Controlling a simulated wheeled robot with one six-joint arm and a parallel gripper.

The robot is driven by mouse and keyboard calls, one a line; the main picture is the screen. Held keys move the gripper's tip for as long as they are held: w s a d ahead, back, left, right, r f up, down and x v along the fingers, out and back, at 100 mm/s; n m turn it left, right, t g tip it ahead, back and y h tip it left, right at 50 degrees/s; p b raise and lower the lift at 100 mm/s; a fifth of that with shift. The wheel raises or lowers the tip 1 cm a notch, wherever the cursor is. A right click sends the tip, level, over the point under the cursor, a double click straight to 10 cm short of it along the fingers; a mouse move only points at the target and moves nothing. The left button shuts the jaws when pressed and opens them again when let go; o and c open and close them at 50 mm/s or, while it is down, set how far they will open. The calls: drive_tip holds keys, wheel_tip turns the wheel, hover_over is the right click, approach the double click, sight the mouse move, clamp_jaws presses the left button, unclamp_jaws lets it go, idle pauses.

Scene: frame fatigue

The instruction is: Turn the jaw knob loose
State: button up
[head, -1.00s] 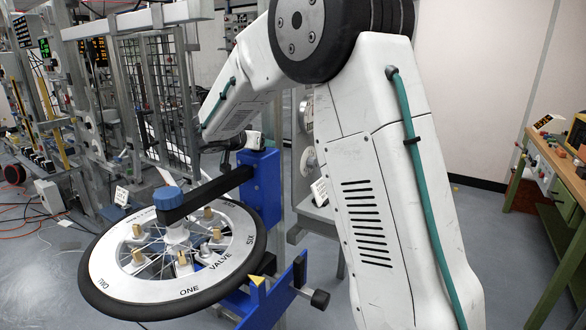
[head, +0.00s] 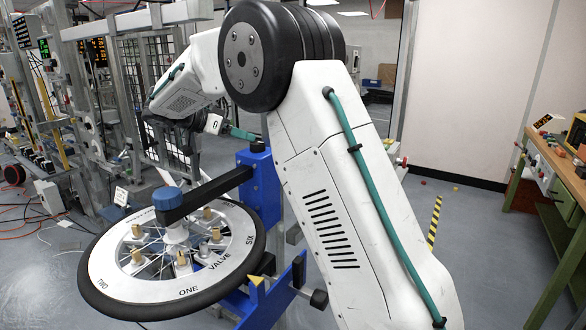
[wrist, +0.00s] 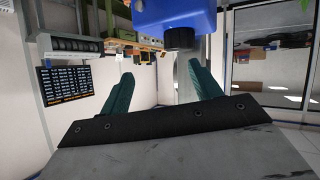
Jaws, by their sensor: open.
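My gripper (head: 241,133) shows a teal finger just left of and above the black knob (head: 257,147) on top of the blue post. In the wrist view my gripper (wrist: 160,72) is open and empty. There the blue post (wrist: 178,14) and its black knob (wrist: 180,39) appear upside down beyond the fingers, toward the right finger. A second black knob (head: 319,299) sticks out at the side of the blue lower jaw (head: 298,268). I cannot tell from the pictures which knob is the jaw knob.
A spoked wheel (head: 102,288) with a black tyre lies flat on the stand, under a black bar with a blue cap (head: 167,198). Metal racks stand at the left. A green workbench (head: 567,205) is at the right, with open floor before it.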

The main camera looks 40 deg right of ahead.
drive_tip(key=s+a+n+y, duration=0.2)
drive_tip(key=s+n+y, duration=0.5)
drive_tip(key=s, duration=2.1)
drive_tip(key=shift+n+t+y, duration=0.3)
drive_tip(key=shift+n+t, duration=0.1)
drive_tip(key=shift+n, duration=1.3)
drive_tip(key=shift+r, duration=0.1)
